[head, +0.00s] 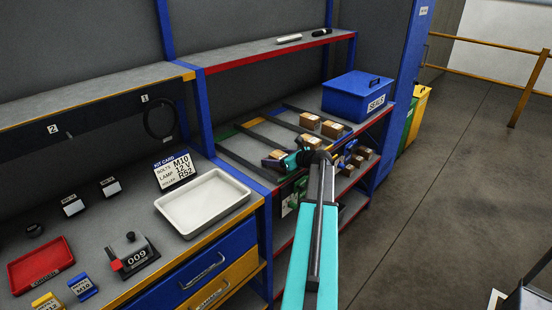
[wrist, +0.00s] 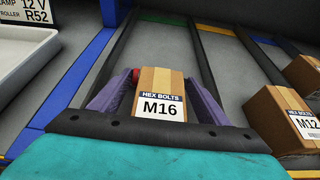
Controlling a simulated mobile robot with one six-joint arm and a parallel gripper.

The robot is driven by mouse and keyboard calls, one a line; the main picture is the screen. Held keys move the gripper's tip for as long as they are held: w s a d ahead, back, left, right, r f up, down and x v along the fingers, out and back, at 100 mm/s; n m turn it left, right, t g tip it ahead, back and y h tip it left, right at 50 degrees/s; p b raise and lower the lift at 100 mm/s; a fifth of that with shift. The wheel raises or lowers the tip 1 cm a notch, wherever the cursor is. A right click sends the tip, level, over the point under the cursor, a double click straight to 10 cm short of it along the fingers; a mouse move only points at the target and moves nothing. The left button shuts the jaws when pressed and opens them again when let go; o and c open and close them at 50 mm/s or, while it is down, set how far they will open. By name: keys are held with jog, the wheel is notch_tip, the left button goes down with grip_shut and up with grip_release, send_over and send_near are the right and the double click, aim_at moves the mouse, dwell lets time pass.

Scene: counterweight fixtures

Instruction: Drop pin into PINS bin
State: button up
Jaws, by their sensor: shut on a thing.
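My gripper (wrist: 160,90) has its purple fingers on both sides of a brown cardboard box (wrist: 161,80) marked HEX BOLTS M16, and it is shut on that box. In the head view my gripper (head: 277,161) is at the divided middle shelf. I cannot make out a pin in either view. No bin with a readable PINS label shows. A red tray (head: 40,262) with a label too small to read lies on the left bench, and a small yellow bin (head: 46,301) is cut by the bottom edge.
Several cardboard boxes, one marked M12 (wrist: 290,118), sit to the right of my gripper. A blue SEALS box (head: 357,95) stands at the shelf's right end. A white tray (head: 203,203) and a black device (head: 133,252) reading 009 are on the bench.

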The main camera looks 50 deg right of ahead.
jog(key=shift+f, duration=0.25)
jog(key=shift+f, duration=0.15)
jog(key=o, duration=1.2)
jog(key=shift+r, duration=0.2)
jog(key=shift+s+r, duration=0.1)
jog(key=shift+s, duration=0.45)
jog(key=b+v, duration=0.3)
jog(key=v, duration=0.8)
